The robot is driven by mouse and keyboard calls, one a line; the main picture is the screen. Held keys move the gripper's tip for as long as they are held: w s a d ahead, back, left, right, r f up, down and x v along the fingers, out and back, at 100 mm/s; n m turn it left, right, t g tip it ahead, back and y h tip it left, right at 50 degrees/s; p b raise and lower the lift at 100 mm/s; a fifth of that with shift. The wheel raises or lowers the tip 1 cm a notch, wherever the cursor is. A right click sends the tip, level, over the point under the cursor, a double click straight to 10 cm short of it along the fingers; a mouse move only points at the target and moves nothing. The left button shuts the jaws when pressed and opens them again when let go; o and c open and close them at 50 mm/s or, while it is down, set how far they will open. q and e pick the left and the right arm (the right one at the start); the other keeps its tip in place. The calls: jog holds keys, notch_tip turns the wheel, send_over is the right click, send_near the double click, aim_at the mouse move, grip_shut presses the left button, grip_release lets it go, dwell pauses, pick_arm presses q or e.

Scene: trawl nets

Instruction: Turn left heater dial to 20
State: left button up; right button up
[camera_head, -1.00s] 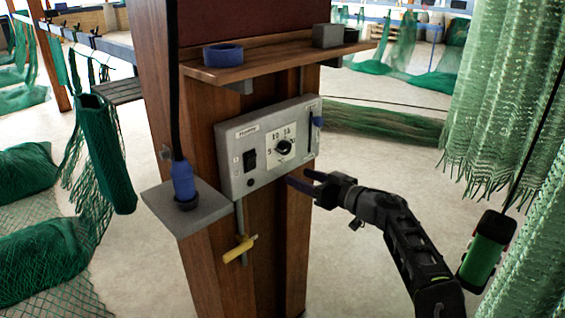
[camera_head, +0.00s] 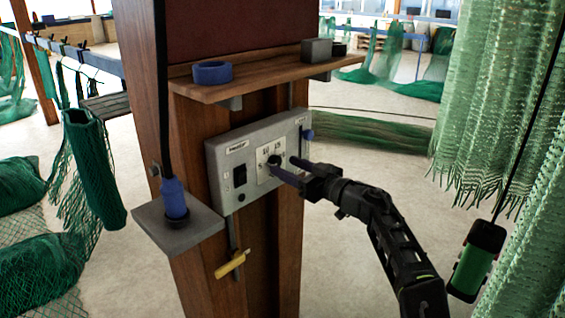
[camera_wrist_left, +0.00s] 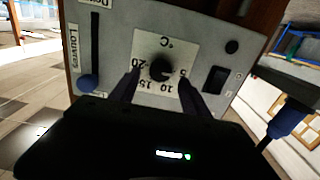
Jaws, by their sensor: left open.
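The heater panel (camera_head: 222,190) is a grey box on a wooden post. Its black dial (camera_wrist_left: 160,69) sits on a white °C plate numbered 5, 10, 15 and 20. The left wrist view shows it upside down, with 20 at left and 5 at right. I cannot tell surely where the dial points. My left gripper (camera_head: 287,168) is open in front of the dial, which is partly covered by it in the head view. In the wrist view its fingers (camera_wrist_left: 159,78) lie on both sides of the dial; contact is unclear. My right gripper is out of view.
A black rocker switch (camera_head: 239,175) and a blue-knobbed louvers slider (camera_head: 307,134) flank the dial. A wooden shelf (camera_head: 270,77) with a blue ring (camera_head: 212,72) is above. A yellow-handled valve (camera_head: 230,265) is below. Green nets (camera_head: 490,110) hang at right.

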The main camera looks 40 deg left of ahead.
aim_at(275, 162)
pick_arm(q)
jog(key=shift+w+a, duration=0.1)
jog(key=shift+a, duration=1.15)
grip_shut()
